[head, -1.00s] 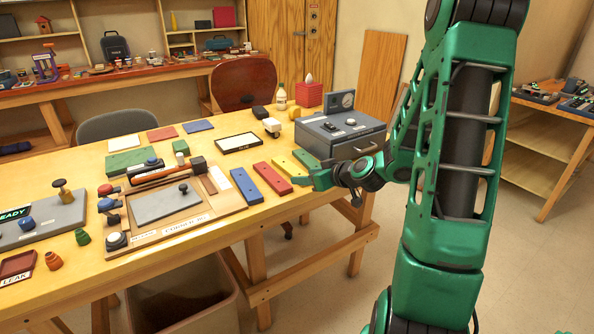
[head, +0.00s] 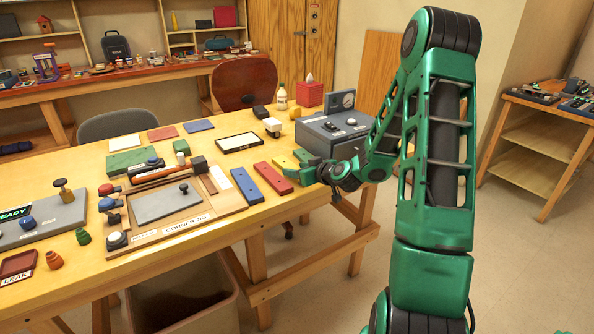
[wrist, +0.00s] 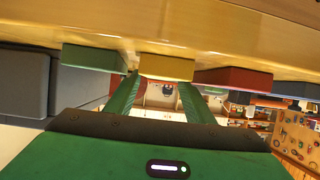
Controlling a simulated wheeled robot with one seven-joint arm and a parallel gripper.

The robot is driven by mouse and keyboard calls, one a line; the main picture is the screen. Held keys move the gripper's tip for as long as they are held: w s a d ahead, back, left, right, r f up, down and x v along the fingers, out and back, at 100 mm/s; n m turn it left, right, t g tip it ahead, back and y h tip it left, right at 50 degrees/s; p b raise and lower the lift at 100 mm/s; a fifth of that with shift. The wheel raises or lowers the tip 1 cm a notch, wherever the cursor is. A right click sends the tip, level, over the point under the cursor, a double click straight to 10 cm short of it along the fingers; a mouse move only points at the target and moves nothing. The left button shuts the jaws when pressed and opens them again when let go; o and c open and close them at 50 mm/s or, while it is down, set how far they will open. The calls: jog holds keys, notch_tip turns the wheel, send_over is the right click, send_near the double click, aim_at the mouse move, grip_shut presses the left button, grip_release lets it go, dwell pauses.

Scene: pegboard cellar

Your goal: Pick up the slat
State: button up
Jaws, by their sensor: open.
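Several coloured slats lie side by side on the table: a blue slat (head: 246,185), a red slat (head: 272,178), a yellow slat (head: 284,163) and a green slat (head: 303,156). The task does not say which slat. My gripper (head: 294,173) is at the table's front edge, by the near end of the yellow slat, and hides that end. In the wrist view my gripper (wrist: 160,90) is open, its two green fingers apart. The yellow slat (wrist: 166,68) shows end-on ahead, between the fingertip lines. The green slat (wrist: 93,57) and red slat (wrist: 233,78) flank it. Contact cannot be told.
A grey drawer box (head: 345,135) stands right beside the green slat. A wooden board (head: 225,205) with a grey plate and a hammer lies left of the blue slat. A bin (head: 185,300) stands below the table front.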

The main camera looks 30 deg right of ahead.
jog(key=shift+x, duration=0.95)
jog(key=c, duration=0.8)
jog(key=shift+r, duration=0.1)
jog(key=shift+c, duration=0.2)
